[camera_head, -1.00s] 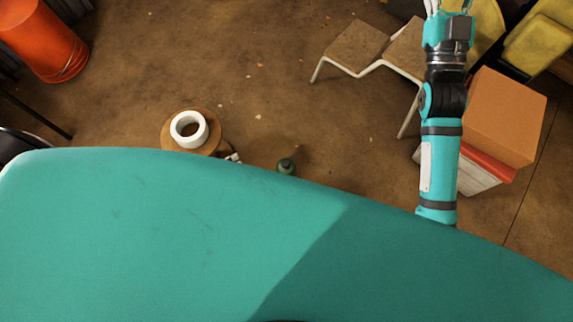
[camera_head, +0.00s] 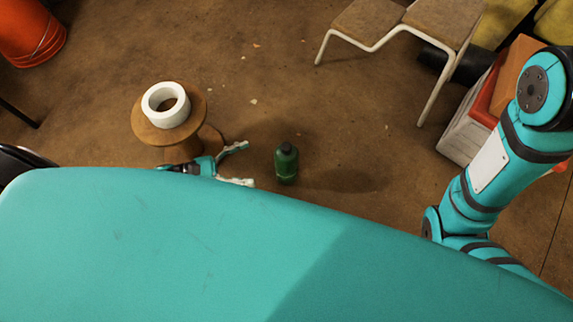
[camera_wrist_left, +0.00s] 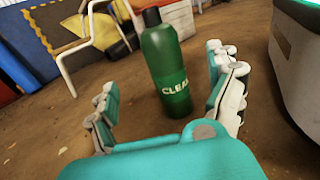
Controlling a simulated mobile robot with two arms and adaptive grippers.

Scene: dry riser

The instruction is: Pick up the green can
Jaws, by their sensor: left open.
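The green can (camera_head: 287,164) stands upright on the brown floor, just beyond the edge of my teal body in the head view. It has a dark cap, and in the left wrist view the can (camera_wrist_left: 168,68) shows pale lettering starting "CLEA". My left gripper (camera_head: 243,164) is open, to the left of the can, with its fingers pointing toward it. In the left wrist view, the can stands ahead between the spread fingers of the left gripper (camera_wrist_left: 168,100), apart from both. My right arm shows at the right of the head view, but its gripper is out of view.
A round wooden stand (camera_head: 142,125) with a white tape roll (camera_head: 166,104) on it is close behind the left gripper. A stepped stool (camera_head: 365,22) stands beyond, and crates (camera_head: 466,128) are at the right. Floor around the can is clear.

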